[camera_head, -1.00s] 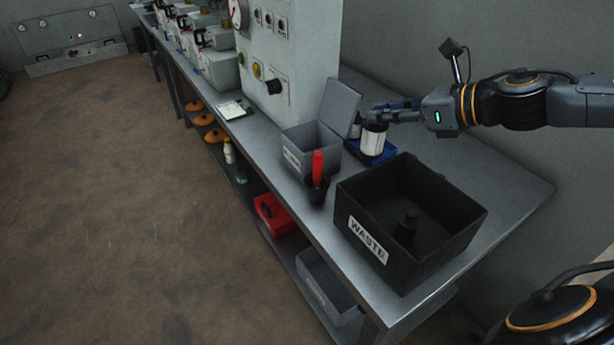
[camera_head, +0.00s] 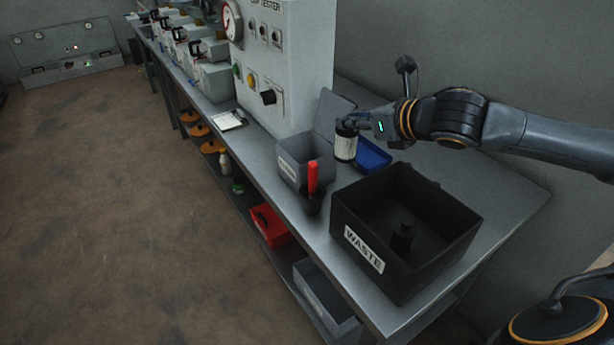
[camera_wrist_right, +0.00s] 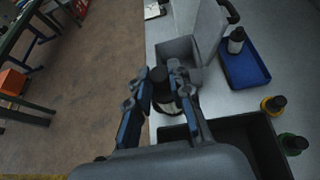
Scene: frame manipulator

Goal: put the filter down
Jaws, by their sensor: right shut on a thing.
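My right gripper (camera_head: 358,122) is shut on a white ribbed filter (camera_head: 346,147) with a dark top. It holds the filter upright beside the blue tray (camera_head: 374,154) and next to the grey bin; whether its bottom touches the bench is unclear. In the right wrist view, the fingers (camera_wrist_right: 160,76) are around a dark cylindrical part of the filter (camera_wrist_right: 159,82), and its lower body is partly hidden. A smaller dark-topped item (camera_wrist_right: 236,40) stands in the blue tray (camera_wrist_right: 245,72). My left gripper is not in view.
A grey open-lidded bin (camera_head: 290,166) stands left of the filter. A black WASTE box (camera_head: 364,248) stands in front, with a dark object inside. A cup (camera_head: 313,203) with a red-handled tool stands between them. The tester (camera_head: 290,70) is behind.

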